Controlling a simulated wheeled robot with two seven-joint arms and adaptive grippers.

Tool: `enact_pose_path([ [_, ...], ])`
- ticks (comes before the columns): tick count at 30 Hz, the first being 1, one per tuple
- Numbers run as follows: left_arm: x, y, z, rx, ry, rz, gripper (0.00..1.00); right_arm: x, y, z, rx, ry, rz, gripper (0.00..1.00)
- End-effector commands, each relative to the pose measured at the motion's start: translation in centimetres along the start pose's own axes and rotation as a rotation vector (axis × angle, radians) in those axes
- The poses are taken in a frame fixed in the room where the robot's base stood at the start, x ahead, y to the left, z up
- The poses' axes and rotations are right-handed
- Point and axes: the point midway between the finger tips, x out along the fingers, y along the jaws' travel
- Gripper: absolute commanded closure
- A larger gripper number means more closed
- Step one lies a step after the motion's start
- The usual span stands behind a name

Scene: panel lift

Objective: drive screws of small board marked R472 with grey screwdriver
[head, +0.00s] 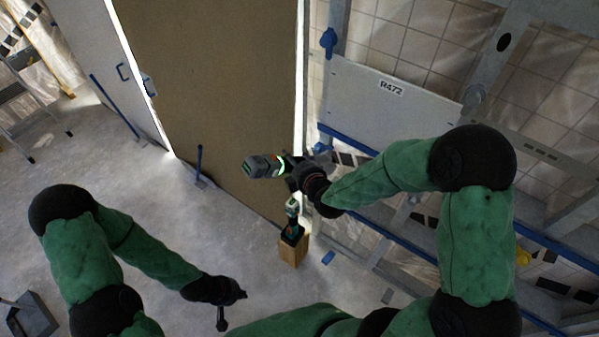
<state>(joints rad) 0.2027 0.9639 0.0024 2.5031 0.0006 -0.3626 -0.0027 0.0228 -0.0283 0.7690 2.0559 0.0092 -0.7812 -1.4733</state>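The small board marked R472 (388,108) is a pale panel on the metal frame at upper right, its label near the top edge. My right gripper (290,169) is in front of the brown panel, left of and below the board. It appears shut around a dark grey powered tool, seemingly the grey screwdriver (262,167); the fingers are mostly hidden. The tool is apart from the board. I cannot make out screws. My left gripper (222,316) is low over the floor, dark and small; its finger opening cannot be made out.
A teal and black tool (292,232) stands on a wooden block (293,252) below my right gripper. A tall brown panel (220,90) stands behind. Blue rails (345,143) cross the frame. A ladder (25,100) stands at far left.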

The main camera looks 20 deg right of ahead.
Motion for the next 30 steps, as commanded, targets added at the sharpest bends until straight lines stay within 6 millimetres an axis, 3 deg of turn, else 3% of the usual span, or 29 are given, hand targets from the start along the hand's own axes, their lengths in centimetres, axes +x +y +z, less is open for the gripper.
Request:
enact_pose_path([
  [1,-1.5,0.5,0.1,0.0,0.0,0.0,1.0,-0.5,2.4,-1.2,-0.073,0.014,0.023,0.95],
  [6,-4.0,1.4,0.2,0.0,0.0,0.0,1.0,-1.2,6.6,-3.7,-0.307,0.057,0.072,0.95],
  [15,-7.4,2.6,0.3,0.0,0.0,0.0,1.0,-2.4,12.3,-7.0,-0.564,0.125,0.147,0.95],
  [22,-8.2,3.0,0.3,0.0,0.0,0.0,1.0,-2.8,14.0,-8.0,-0.628,0.148,0.169,0.95],
  [30,-8.7,3.1,0.3,0.0,0.0,0.0,1.0,-2.2,14.8,-7.2,-0.634,0.148,0.171,0.95],
])
